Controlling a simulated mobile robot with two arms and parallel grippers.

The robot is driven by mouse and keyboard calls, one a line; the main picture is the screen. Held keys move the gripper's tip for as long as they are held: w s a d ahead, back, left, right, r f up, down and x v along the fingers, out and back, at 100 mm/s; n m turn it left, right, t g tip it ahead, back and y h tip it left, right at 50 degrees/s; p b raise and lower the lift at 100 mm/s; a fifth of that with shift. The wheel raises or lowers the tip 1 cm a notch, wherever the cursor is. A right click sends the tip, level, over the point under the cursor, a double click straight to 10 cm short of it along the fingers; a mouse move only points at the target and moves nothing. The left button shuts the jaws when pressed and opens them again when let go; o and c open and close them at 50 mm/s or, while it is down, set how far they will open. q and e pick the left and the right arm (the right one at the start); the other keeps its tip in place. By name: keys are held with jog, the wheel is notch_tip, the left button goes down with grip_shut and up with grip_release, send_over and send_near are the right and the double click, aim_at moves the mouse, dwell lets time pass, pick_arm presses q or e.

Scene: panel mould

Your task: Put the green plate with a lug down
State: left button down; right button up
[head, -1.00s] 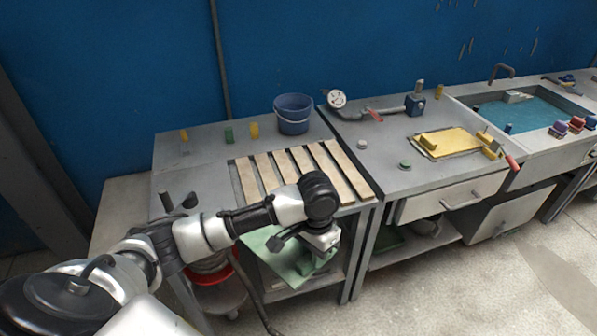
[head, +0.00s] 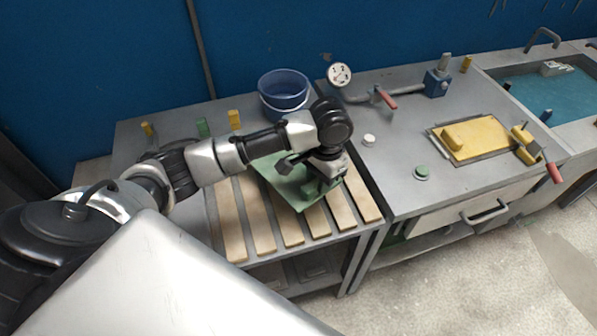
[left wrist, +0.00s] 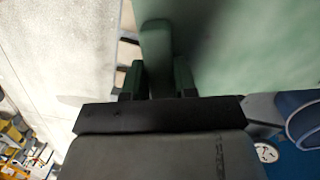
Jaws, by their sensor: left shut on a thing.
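The green plate with a lug (head: 296,187) is in my left gripper (head: 322,182), over the wooden slats (head: 262,217) of the left bench in the head view. I cannot tell whether the plate touches the slats. In the left wrist view the plate (left wrist: 240,45) fills the upper right, and its lug (left wrist: 156,45) sits between the jaws of my left gripper (left wrist: 158,78). The gripper is shut on the lug. My wrist and jaws hide part of the plate in the head view. My right gripper is not in view.
A blue bucket (head: 284,92) stands behind the slats, with small green and yellow blocks to its left. On the right bench are a gauge (head: 339,74) on a pipe with a red handle, a yellow plate (head: 480,138) in a frame, and a green button (head: 422,172). A sink lies further right.

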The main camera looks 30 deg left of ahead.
aim_at(317, 196)
pick_arm(q)
jog(key=f, duration=0.2)
jog(key=s+f, duration=0.1)
jog(key=f, duration=0.1)
jog(key=shift+s+d, duration=0.1)
jog(key=shift+d, duration=0.15)
jog(key=shift+f, duration=0.4)
jog(key=f, duration=0.4)
jog(key=shift+w+a+p, duration=0.1)
jog(key=shift+w+p, duration=0.15)
jog(key=shift+p, duration=0.15)
jog(key=shift+f, duration=0.1)
jog(key=c, duration=1.2)
grip_release()
jog(key=o, duration=0.3)
jog(key=shift+s, duration=0.1)
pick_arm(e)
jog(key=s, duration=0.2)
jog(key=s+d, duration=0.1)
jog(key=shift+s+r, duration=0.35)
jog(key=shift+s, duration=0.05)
